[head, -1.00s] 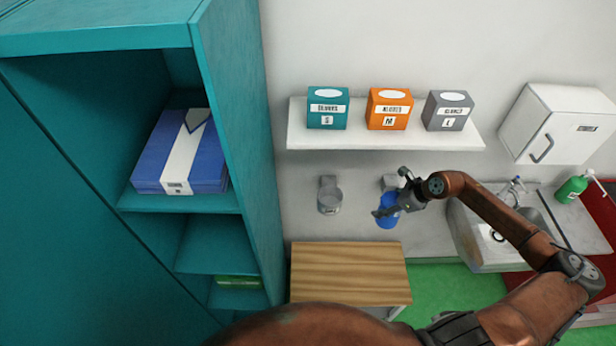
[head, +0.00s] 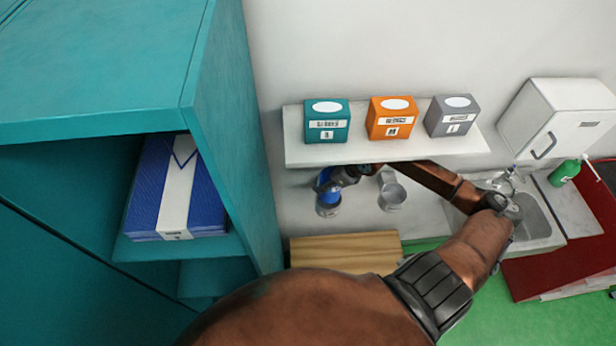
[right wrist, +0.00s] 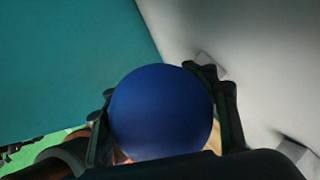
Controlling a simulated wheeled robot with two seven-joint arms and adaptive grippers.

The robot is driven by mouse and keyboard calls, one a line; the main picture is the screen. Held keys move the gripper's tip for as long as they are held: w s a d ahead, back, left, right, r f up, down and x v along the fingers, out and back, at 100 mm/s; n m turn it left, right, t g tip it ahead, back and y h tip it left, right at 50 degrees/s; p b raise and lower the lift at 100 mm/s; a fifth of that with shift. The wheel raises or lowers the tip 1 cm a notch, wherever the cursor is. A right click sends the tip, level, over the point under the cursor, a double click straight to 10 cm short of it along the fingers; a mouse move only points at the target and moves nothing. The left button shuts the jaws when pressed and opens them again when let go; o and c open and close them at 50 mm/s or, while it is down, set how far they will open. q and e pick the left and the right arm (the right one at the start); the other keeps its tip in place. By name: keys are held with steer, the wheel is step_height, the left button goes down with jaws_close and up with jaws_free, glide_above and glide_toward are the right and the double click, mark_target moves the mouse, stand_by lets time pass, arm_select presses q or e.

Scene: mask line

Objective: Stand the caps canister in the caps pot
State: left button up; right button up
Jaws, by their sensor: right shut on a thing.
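The blue canister (head: 324,184) is in my right gripper (head: 338,177), under the wall shelf. It looks upright, at the mouth of the left metal pot (head: 329,209); I cannot tell whether its base is inside the pot or just above it. In the right wrist view the canister's round blue top (right wrist: 161,112) sits between the two fingers. A second metal pot (head: 392,192) hangs on the wall to the right, with its mouth showing. No pot label is readable. My left gripper is not in view.
A white shelf (head: 385,155) with teal, orange and grey boxes is above the arm. A teal cabinet (head: 230,120) stands close on the left. A wooden top (head: 345,252) is below the pots. A sink (head: 535,220) is to the right.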

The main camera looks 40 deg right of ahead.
steer(key=shift+w+d+f, duration=0.2)
steer(key=shift+f, duration=0.3)
steer(key=shift+d+f+b, duration=0.25)
steer(key=shift+f+b, duration=0.25)
steer(key=shift+f, duration=0.25)
steer(key=shift+w+a+f+b, duration=0.2)
steer(key=shift+a+f+b, duration=0.2)
steer(key=shift+f, duration=0.25)
steer(key=shift+s+d+f, duration=0.1)
steer(key=shift+d+f, duration=0.1)
steer(key=shift+f, duration=0.05)
steer(key=shift+f+b, duration=0.4)
steer(key=shift+b, duration=0.15)
steer(key=o, duration=0.9)
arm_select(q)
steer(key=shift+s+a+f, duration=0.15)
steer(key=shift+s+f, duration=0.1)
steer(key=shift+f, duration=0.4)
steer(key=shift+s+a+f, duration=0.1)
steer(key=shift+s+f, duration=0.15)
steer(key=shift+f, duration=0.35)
arm_select(e)
steer(key=o, duration=0.4)
steer(key=shift+o, duration=0.2)
